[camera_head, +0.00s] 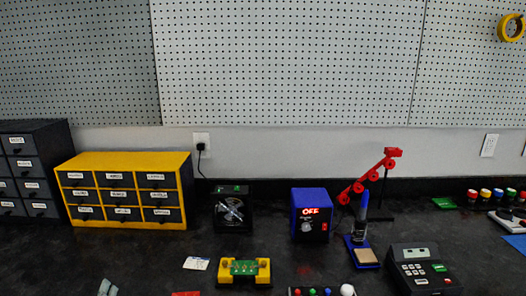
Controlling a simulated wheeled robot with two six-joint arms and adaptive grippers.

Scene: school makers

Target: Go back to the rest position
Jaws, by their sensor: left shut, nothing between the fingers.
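Only the tip of my left gripper (107,288) shows, at the bottom left edge of the head view. It is shut and empty, over the front of the dark bench (60,262). The rest of that arm is below the picture. My right gripper is not in view.
A yellow drawer cabinet (122,161) and a dark one stand at the left. A fan box (233,208), a blue soldering station (311,215) reading OFF, an iron in its stand (361,233), a yellow board holder (243,270) and a meter (424,268) stand rightward.

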